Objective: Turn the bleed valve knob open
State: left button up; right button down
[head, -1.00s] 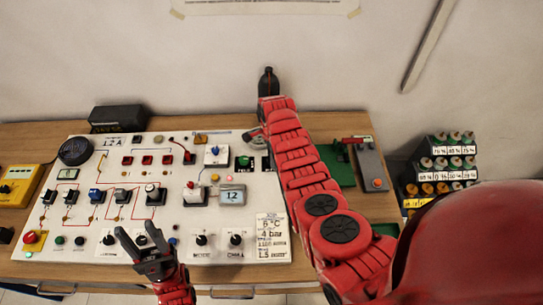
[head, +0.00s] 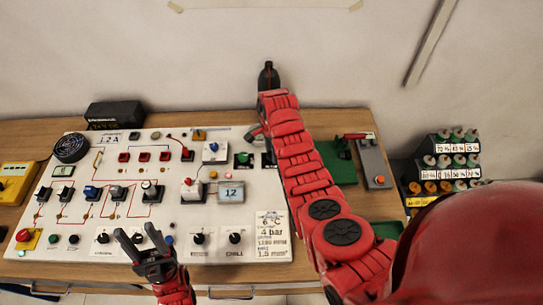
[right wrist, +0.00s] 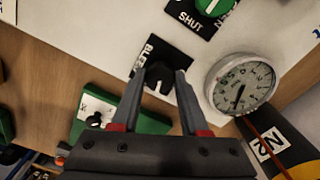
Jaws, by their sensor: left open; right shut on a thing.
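The bleed valve knob (right wrist: 158,78) is black with a pale pointer mark and sits on a black plate with a partly covered "BLE…" label. My right gripper (right wrist: 160,74) is shut on it, one finger on each side. In the head view my right arm covers the knob and most of that gripper. A round dial gauge (right wrist: 241,85) with a dark needle is just right of the knob in the right wrist view. My left gripper (head: 136,232) is open and empty over the front of the white panel (head: 75,215).
A green knob (right wrist: 212,5) on a plate marked "SHUT" is close above the bleed knob. A green box (right wrist: 110,120) lies beside the panel. A dark bottle (head: 268,76) stands behind my right arm. Switches and knobs crowd the panel.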

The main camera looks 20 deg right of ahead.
jog(key=n+b, duration=0.2)
jog(key=b, duration=0.1)
jog(key=n+b, duration=0.3)
jog(key=shift+f+n, duration=0.2)
jog(key=shift+n, duration=0.1)
jog(key=shift+r+n+b, duration=0.1)
jog(key=shift+n+b, duration=0.3)
jog(key=shift+n, duration=0.4)
jog(key=n, duration=0.2)
jog(key=shift+r+n, duration=0.1)
jog(key=shift+n, duration=2.5)
jog(key=shift+c, duration=2)
grip_release()
